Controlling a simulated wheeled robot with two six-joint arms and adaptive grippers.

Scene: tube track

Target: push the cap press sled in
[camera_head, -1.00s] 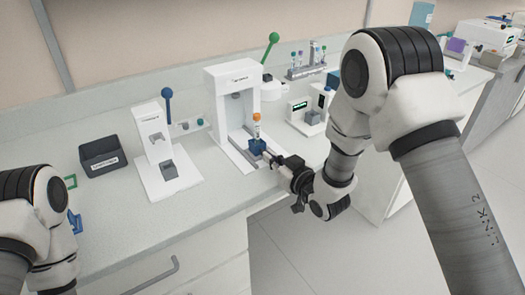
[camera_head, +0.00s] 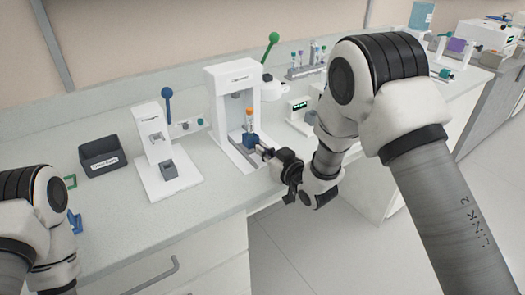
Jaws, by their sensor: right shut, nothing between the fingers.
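The white cap press (camera_head: 217,95) stands upright on the bench, with a rail base running toward the front edge. Its blue sled (camera_head: 250,140) sits on the rails and holds an upright tube with an orange cap (camera_head: 249,113). The sled is partway along the rails, a little in front of the press frame. My right gripper (camera_head: 263,149) is shut with nothing between its fingers. Its tips are at the front side of the sled and look to be touching it. My left arm shows at the lower left, but its gripper is not visible.
A white device with a blue-knobbed lever (camera_head: 155,138) and a dark bin (camera_head: 101,155) stand left of the press. A green-knobbed lever (camera_head: 273,39), a tube rack (camera_head: 305,70) and a small display unit (camera_head: 299,106) stand behind and right.

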